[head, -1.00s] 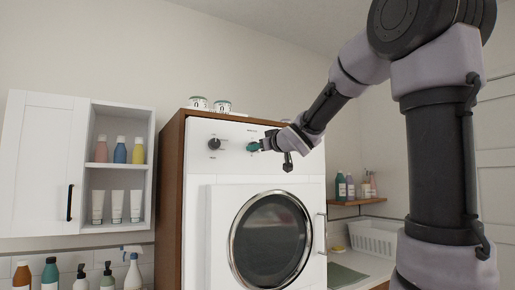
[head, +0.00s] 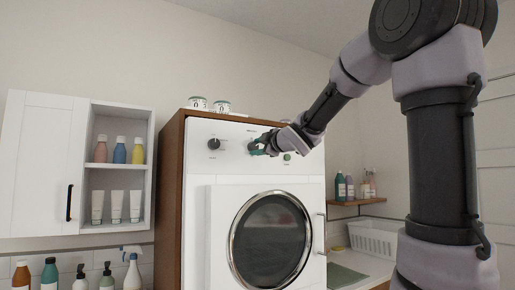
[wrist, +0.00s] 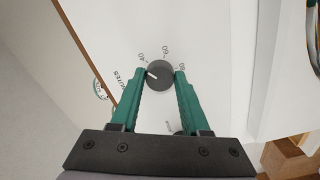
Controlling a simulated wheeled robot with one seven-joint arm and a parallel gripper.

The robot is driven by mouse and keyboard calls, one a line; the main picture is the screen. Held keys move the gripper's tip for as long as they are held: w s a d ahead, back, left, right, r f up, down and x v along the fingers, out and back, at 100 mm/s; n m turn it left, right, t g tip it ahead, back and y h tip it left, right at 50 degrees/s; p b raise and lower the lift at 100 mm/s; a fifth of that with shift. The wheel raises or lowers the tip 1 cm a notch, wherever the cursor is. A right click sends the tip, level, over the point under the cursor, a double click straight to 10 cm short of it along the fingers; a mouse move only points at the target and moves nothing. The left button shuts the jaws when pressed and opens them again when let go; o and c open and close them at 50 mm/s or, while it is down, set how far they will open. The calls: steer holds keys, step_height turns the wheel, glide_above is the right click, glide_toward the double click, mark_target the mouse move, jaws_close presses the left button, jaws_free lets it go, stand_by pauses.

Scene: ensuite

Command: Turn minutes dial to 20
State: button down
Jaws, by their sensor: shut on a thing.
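The minutes dial (wrist: 160,75) is a round dark knob with a white pointer line, on the white front panel of the machine. In the wrist view, the pointer points up and left, close to a printed mark that looks like 40. In the head view the dial (head: 253,148) is partly covered by my gripper (head: 262,147). My gripper (wrist: 160,76) has green fingers, one on each side of the dial, shut on it. Part of the word MINUTES (wrist: 121,84) shows beside the left finger.
A second dark knob (head: 214,144) is left of the dial, and a small green button (head: 287,156) is to its right. The round door (head: 270,240) is below. Two white number-marked items (head: 197,103) stand on the wooden top.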

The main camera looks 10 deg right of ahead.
steer(key=n, duration=0.5)
steer(key=shift+n, duration=2.6)
steer(key=shift+c, duration=2)
jaws_free()
steer(key=v, duration=1)
steer(key=shift+s, duration=0.4)
